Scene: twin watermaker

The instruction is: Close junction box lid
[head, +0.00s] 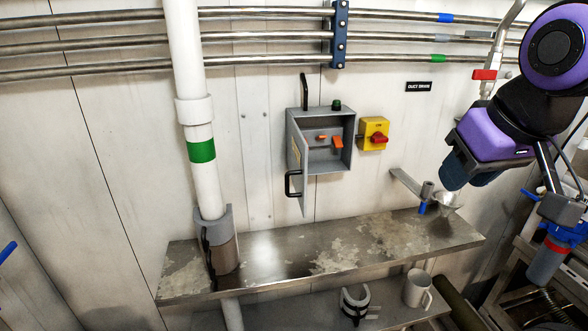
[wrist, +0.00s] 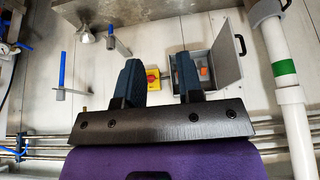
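The grey junction box (head: 350,143) is on the wall, with orange parts inside. Its lid (head: 298,165) is hinged at the left side, stands open and sticks out from the wall. A black handle (head: 292,183) is on the lid's free edge. The wrist view appears upside down and shows the box (wrist: 181,85), the open lid (wrist: 229,55) and the handle (wrist: 241,44). My gripper (head: 462,177) is to the right of the box, apart from the lid. In the wrist view, my gripper (wrist: 158,72) has its two blue fingers apart with nothing between them.
A yellow switch with a red knob (head: 374,134) is just right of the box. A metal shelf (head: 280,256) runs below, with a funnel (head: 446,203) at its right end. A white pipe (head: 188,90) stands to the left. A mug (head: 417,288) is on the lower shelf.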

